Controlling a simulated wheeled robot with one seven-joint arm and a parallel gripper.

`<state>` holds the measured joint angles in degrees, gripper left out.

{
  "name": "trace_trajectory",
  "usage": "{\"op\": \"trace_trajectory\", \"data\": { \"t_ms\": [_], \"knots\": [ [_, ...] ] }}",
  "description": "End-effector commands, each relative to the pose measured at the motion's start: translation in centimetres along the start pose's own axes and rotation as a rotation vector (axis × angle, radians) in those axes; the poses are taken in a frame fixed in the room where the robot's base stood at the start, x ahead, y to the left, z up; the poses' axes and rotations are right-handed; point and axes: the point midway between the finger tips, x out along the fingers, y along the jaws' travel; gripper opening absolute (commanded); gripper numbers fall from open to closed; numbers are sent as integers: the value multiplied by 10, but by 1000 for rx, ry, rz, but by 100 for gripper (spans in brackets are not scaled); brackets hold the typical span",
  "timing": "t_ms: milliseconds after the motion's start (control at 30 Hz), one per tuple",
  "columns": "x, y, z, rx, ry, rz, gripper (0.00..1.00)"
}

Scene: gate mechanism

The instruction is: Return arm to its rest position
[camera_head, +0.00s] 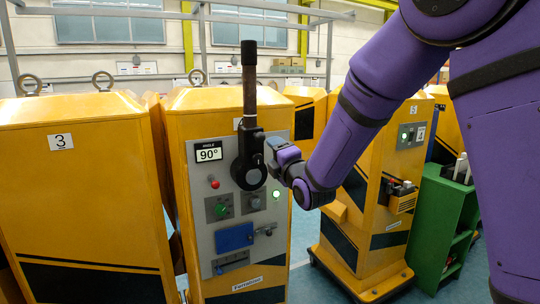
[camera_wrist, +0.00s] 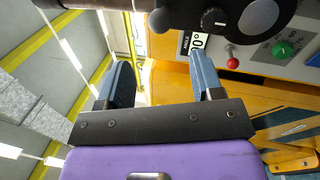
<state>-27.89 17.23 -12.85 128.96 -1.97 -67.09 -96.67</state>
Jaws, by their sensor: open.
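My purple arm (camera_head: 370,90) reaches in from the upper right toward the yellow gate cabinet. My gripper (camera_head: 274,152) is right beside the black lever (camera_head: 249,115) on that cabinet, at its right side. The lever stands upright, and the angle display (camera_head: 208,152) reads 90°. In the wrist view my gripper (camera_wrist: 163,66) has its two blue-grey fingers spread, with nothing between them. The lever (camera_wrist: 170,18) crosses the top of that view, past the fingertips. I cannot tell whether a fingertip touches it.
Another yellow cabinet (camera_head: 83,190) stands at left. A yellow cabinet (camera_head: 352,228) and a green shelf (camera_head: 436,225) stand at right.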

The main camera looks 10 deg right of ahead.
Motion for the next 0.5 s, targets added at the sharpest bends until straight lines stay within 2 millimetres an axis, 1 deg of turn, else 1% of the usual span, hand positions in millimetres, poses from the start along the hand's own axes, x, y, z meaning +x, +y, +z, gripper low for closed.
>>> {"op": "trace_trajectory", "data": {
  "t_ms": [67,167,267,367,467,500],
  "knots": [
    [-2,3,5,26,-6,-18,60],
    [-10,11,19,109,-23,-74,60],
    [-25,20,36,244,-53,-166,60],
    [-46,30,53,397,-96,-267,60],
    [-71,39,67,548,-149,-362,60],
    [-82,42,72,607,-174,-400,60]
  ]
}}
